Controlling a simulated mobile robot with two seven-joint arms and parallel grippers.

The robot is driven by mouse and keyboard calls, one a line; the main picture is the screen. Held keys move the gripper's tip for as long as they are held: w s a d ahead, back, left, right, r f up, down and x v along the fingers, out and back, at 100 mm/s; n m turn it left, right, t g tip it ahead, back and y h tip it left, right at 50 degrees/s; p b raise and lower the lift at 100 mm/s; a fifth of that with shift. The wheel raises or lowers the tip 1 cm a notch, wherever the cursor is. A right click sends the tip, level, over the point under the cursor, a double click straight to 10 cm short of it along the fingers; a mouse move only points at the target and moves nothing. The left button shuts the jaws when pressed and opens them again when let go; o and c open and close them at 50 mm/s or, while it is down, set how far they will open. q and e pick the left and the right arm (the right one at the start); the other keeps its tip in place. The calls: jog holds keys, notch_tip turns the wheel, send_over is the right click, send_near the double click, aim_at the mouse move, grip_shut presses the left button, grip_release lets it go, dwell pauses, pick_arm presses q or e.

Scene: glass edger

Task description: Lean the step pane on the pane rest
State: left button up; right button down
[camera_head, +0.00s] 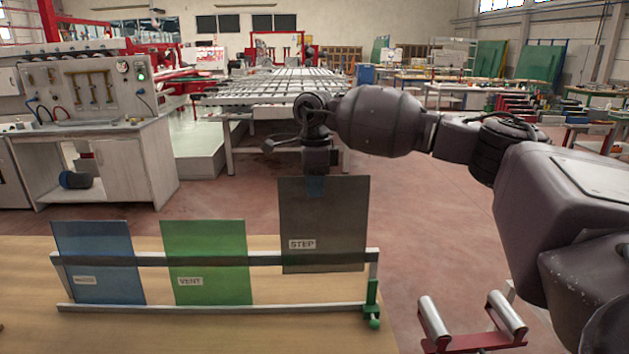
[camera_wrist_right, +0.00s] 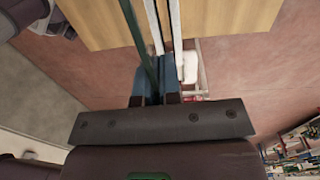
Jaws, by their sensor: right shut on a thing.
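The step pane (camera_head: 324,222) is a dark grey tinted sheet with a STEP label. My right gripper (camera_head: 316,184) is shut on its top edge, and the pane hangs upright. In the right wrist view, the blue fingertips (camera_wrist_right: 156,88) pinch the pane, seen edge-on as a thin dark strip (camera_wrist_right: 138,40). The pane rest (camera_head: 154,262) is a metal frame on the table. The step pane overlaps the right end of its upper rail, with its bottom edge above the lower bar (camera_head: 262,306). Whether it touches the rail I cannot tell.
A blue pane (camera_head: 95,240) and a green VENT pane (camera_head: 205,235) lean on the rest to the left. The wooden table (camera_head: 200,335) is clear in front. A red stand with two rollers (camera_head: 434,322) is to the right.

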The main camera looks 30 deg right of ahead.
aim_at(315, 239)
jog(key=shift+s+f+b, duration=0.1)
jog(key=shift+f+b, duration=0.2)
jog(key=shift+f, duration=0.75)
jog(key=shift+a+f+b, duration=0.1)
jog(key=shift+f+b, duration=0.45)
jog(key=shift+f, duration=1.15)
jog(key=shift+s+f+b, duration=0.2)
jog(key=shift+f+b, duration=0.4)
jog(key=shift+f, duration=1.3)
jog(key=shift+a, duration=0.1)
jog(key=shift+f, duration=0.25)
jog(key=shift+f, duration=0.3)
jog(key=c, duration=1.3)
grip_release()
jog(key=shift+o, duration=0.4)
jog(key=shift+f, duration=0.15)
